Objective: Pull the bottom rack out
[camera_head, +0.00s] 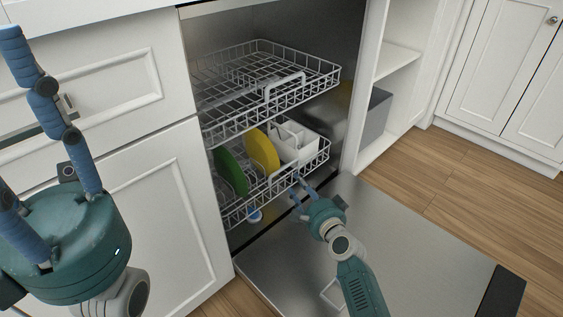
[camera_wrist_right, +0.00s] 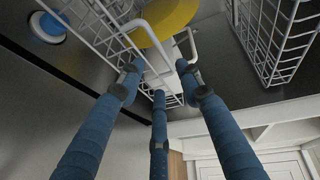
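The bottom rack (camera_head: 233,213) is a white wire basket inside the open dishwasher, below the upper rack. It holds a green plate (camera_head: 230,172), a yellow plate (camera_head: 262,152) and a white cutlery basket (camera_head: 293,142). My right gripper (camera_head: 298,188) is at the rack's front, its blue fingers spread. In the right wrist view, the fingertips (camera_wrist_right: 158,78) are close to the rack's white front wires (camera_wrist_right: 108,30) and handle, with the yellow plate behind; contact is unclear. My left gripper (camera_head: 18,110) is open and empty in front of the cabinets at left.
The upper rack (camera_head: 322,72) sits directly above, with its own front handle. The dishwasher door (camera_head: 420,235) lies lowered over the wooden floor (camera_head: 475,205), under my right arm. White drawers and cabinets (camera_head: 170,225) stand left; open shelves (camera_head: 397,62) stand right.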

